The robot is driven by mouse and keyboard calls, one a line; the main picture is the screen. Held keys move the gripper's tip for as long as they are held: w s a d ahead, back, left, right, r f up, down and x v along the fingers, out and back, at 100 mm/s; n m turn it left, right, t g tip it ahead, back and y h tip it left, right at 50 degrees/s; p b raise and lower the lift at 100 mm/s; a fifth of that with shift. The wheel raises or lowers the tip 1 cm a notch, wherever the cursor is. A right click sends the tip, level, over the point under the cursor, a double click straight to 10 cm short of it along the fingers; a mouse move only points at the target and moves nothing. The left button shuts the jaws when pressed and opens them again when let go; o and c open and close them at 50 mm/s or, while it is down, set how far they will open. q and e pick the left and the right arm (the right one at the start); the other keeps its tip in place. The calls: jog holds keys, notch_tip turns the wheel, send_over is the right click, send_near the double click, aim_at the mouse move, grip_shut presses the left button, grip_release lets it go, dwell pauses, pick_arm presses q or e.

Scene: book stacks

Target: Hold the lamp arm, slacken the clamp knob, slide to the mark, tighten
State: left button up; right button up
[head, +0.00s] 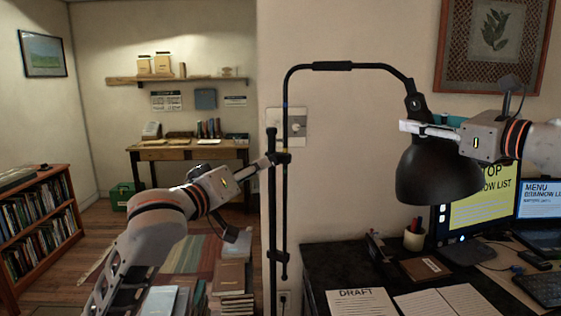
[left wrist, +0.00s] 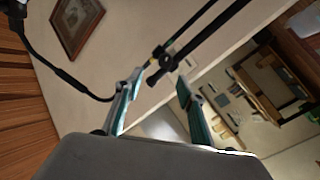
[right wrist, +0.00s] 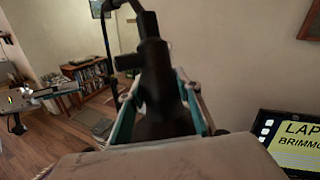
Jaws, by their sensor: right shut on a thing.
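The black lamp has a thin arm (head: 286,125) that bends over to a dark lamp head (head: 438,172). A clamp (head: 281,158) joins the thin arm to a thicker upright post (head: 271,215). A small blue band shows on the arm above the clamp. My right gripper (head: 425,130) is shut on the lamp head's upper part, which stands between its fingers in the right wrist view (right wrist: 155,85). My left gripper (head: 264,161) is beside the clamp. In the left wrist view its fingers are apart, with the clamp and its knob (left wrist: 164,62) just beyond the tips.
A desk (head: 325,252) with papers, a pen cup (head: 414,238) and a monitor (head: 478,205) lies below the lamp head. Book stacks (head: 232,280) stand on the floor behind my left arm. A bookcase (head: 40,225) is at the far left.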

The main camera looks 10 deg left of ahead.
aim_at(272, 162)
pick_arm(q)
jog(key=w+n, duration=0.3)
jog(key=n, duration=0.6)
jog(key=w+d+n, duration=0.1)
jog(key=w+n, duration=0.2)
jog(key=n, duration=0.6)
jog(key=w+f+n+y, duration=0.1)
jog(key=w+n, duration=0.2)
jog(key=n, duration=0.7)
jog(key=shift+w+d, duration=0.2)
jog(key=shift+d, duration=0.15)
jog(key=c, duration=1.1)
